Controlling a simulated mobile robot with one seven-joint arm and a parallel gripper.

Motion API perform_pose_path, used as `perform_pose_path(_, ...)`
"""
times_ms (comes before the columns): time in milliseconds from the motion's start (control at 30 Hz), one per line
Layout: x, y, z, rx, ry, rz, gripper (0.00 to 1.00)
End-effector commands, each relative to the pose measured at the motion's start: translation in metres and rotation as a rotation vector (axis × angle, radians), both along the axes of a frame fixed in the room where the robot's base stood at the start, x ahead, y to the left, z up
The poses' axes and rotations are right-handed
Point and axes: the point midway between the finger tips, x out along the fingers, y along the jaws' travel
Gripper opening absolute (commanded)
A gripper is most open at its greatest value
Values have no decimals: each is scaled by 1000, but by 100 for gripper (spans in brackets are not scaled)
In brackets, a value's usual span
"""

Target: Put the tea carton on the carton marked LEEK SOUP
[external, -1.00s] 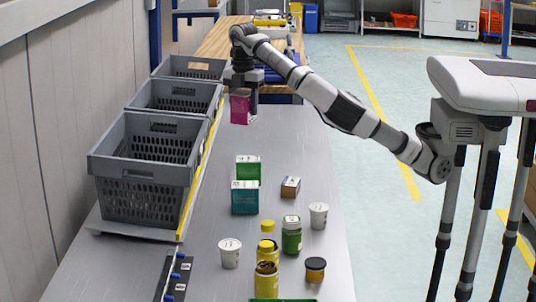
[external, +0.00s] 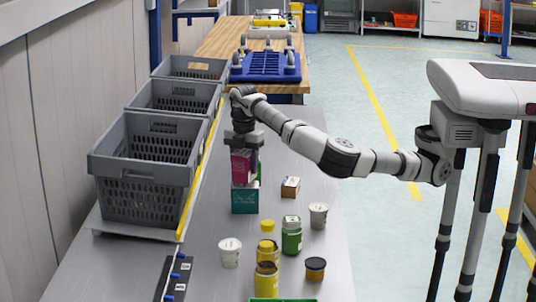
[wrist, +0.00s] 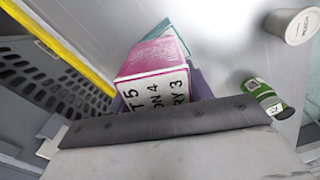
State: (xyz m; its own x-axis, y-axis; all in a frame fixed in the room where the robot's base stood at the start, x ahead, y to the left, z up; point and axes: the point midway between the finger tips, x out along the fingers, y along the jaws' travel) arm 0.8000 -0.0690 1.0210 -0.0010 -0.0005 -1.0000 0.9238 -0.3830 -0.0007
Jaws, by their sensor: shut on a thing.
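My gripper (external: 244,150) is shut on a magenta carton (external: 243,168) and holds it about upright, pointing down. In the wrist view the magenta carton (wrist: 155,58) shows a white face with black lettering, only partly legible. A teal carton (external: 245,203) stands on the table directly below it in the external view, and its edge shows beyond it in the wrist view (wrist: 178,35). I cannot tell whether the two touch. A green carton (external: 258,178) is mostly hidden behind the magenta one. I cannot read LEEK SOUP or a tea label on any carton.
Grey crates (external: 140,180) line the left side.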

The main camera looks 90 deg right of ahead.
Motion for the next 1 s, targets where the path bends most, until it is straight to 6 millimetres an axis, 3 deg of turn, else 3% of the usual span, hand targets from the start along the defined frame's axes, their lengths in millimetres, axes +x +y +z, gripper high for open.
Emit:
perform_pose_path(100,0,0,-13,-1,-1,-1,21)
perform_pose_path(467,0,0,-18,0,-1,0,21)
perform_pose_path(500,0,0,-17,0,-1,0,55)
perform_pose_path(633,0,0,-17,0,-1,0,72)
perform_pose_path(1000,0,0,-11,0,-2,0,72)
